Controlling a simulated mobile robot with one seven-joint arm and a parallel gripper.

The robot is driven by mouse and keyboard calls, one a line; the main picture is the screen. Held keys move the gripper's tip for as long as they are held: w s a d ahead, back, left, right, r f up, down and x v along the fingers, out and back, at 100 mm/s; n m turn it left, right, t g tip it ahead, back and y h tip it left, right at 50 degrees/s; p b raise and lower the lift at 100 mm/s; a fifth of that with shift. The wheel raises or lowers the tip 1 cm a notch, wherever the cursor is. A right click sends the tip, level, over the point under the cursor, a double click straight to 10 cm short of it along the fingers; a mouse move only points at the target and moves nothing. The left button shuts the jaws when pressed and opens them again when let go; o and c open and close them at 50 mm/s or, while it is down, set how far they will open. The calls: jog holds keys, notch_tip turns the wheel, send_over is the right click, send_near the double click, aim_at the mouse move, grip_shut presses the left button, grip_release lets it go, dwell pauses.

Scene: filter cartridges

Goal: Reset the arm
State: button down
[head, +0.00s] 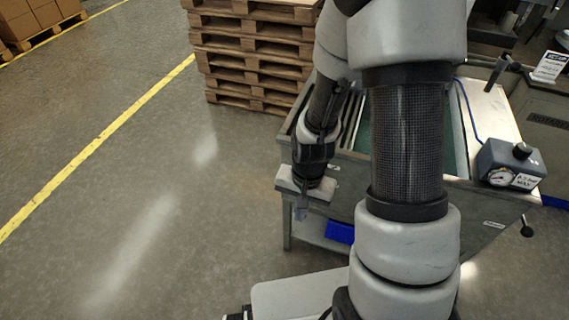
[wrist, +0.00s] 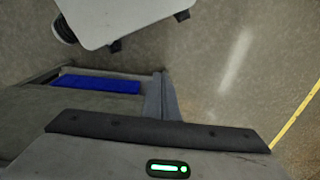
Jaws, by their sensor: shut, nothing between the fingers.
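My gripper (head: 301,211) hangs fingers down at the front left corner of the grey workbench (head: 480,192), in front of its edge. It is shut with nothing between the fingers. My arm crosses the middle of the head view and hides much of the bench. In the wrist view the fingers do not show clearly; a dark bar and a grey housing with a green light fill the bottom.
A gauge box (head: 511,163) stands on the bench's right side. A blue item (head: 340,232) lies low in the bench; it also shows in the wrist view (wrist: 97,84). Stacked pallets (head: 250,55) stand behind. Open floor (head: 150,200) with a yellow line lies left.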

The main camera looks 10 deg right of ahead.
jog(key=s+r+n+t+p, duration=0.1)
jog(key=s+r+n+p, duration=0.1)
jog(key=r, duration=1.3)
jog(key=s+d+r+n+t+p, duration=0.1)
jog(key=r+p, duration=0.6)
jog(key=r, duration=0.8)
jog(key=s+r+n+t+p, duration=0.3)
jog(key=s+r+p, duration=0.1)
jog(key=r, duration=1.1)
jog(key=shift+s+d, duration=0.3)
jog(key=shift+s, duration=0.5)
